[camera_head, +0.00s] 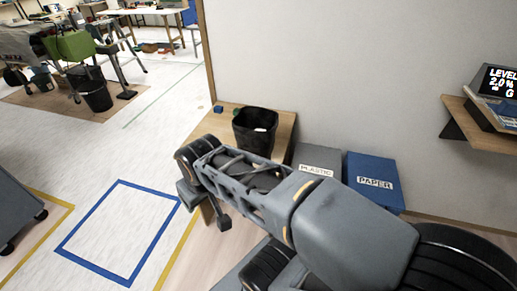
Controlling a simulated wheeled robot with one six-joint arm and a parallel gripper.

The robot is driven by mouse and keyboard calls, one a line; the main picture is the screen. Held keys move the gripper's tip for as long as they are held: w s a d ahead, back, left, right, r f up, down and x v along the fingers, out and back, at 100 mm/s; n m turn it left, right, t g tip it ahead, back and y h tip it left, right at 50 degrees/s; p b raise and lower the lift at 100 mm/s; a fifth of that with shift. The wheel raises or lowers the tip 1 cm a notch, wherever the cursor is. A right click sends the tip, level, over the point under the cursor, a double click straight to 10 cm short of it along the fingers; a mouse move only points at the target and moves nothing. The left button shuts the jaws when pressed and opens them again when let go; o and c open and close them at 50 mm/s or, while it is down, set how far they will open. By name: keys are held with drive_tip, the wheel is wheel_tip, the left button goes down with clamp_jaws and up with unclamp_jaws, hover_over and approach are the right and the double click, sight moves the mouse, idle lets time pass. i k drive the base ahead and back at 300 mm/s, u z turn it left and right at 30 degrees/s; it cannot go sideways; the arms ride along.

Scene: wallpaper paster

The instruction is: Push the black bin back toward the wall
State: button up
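A black bin (255,131) stands upright on a light wooden board or mat (274,129) beside the grey-white wall. Something pale shows inside its mouth. My arm reaches in from the lower right and covers the bin's lower front. My gripper (222,221) is partly seen at the arm's far end, pointing down, to the left of and nearer than the bin. Its fingers are mostly hidden behind the wrist, so I cannot tell whether they are open. I cannot tell whether anything touches the bin.
A grey PLASTIC box (317,157) and a blue PAPER box (374,171) stand right of the bin along the wall (340,70). A small blue item (218,109) lies left of it. Another black bin (97,95) is far left. Floor inside the blue-taped square (118,232) is clear.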

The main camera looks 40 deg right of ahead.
sight(248, 118)
drive_tip(key=u, duration=0.7)
drive_tip(key=i, duration=0.65)
drive_tip(key=z, duration=2.1)
drive_tip(key=i, duration=0.5)
drive_tip(key=z, duration=1.65)
